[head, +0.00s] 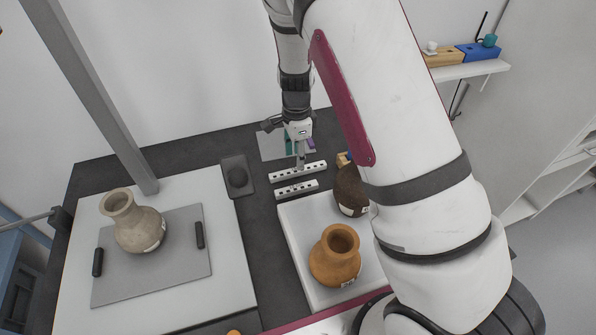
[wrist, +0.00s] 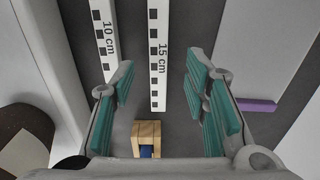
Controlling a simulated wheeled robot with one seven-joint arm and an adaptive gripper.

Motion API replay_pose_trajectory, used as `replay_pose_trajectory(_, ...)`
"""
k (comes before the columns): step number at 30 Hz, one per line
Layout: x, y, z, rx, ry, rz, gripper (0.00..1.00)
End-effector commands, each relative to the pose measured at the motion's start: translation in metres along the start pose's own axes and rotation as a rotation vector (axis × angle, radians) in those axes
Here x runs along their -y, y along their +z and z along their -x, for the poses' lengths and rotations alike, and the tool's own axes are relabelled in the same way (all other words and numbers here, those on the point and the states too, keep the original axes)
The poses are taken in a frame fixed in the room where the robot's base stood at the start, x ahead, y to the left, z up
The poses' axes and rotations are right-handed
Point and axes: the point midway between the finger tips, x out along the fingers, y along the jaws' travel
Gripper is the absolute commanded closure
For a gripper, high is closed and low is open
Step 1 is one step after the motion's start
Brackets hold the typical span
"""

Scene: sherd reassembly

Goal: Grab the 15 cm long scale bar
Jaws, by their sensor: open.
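The 15 cm scale bar (wrist: 158,70) is a white bar with black squares and a "15 cm" label in the wrist view. It lies between the two teal-padded fingers of my open gripper (wrist: 163,85), with clear space on both sides. I cannot tell the height of the fingers over it. In the head view the longer bar (head: 299,171) lies on the dark table, just below my gripper (head: 299,148). The 10 cm scale bar (wrist: 105,40) lies beside it, left in the wrist view; the shorter bar (head: 297,187) shows nearer in the head view.
A wooden block with a blue part (wrist: 147,138) sits near the bar's end. A purple piece (wrist: 257,105) lies to the right. An orange jar (head: 336,262) and a dark brown vessel (head: 350,190) stand on a white pad. A beige jar (head: 133,225) stands on a grey board at left.

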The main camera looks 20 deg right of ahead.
Motion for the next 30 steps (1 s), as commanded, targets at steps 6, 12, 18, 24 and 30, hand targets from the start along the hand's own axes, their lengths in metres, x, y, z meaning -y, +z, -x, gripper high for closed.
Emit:
replay_pose_trajectory(6,-0.003,-0.004,-0.03,0.0,0.005,-0.001,0.58)
replay_pose_trajectory(12,-0.002,-0.004,-0.049,0.0,0.001,0.0,0.58)
replay_pose_trajectory(18,-0.002,-0.004,-0.05,0.0,0.001,0.001,0.58)
replay_pose_trajectory(24,-0.002,-0.004,-0.05,0.0,0.001,0.0,0.92)
replay_pose_trajectory(30,-0.002,-0.004,-0.05,0.0,0.001,0.0,1.0)
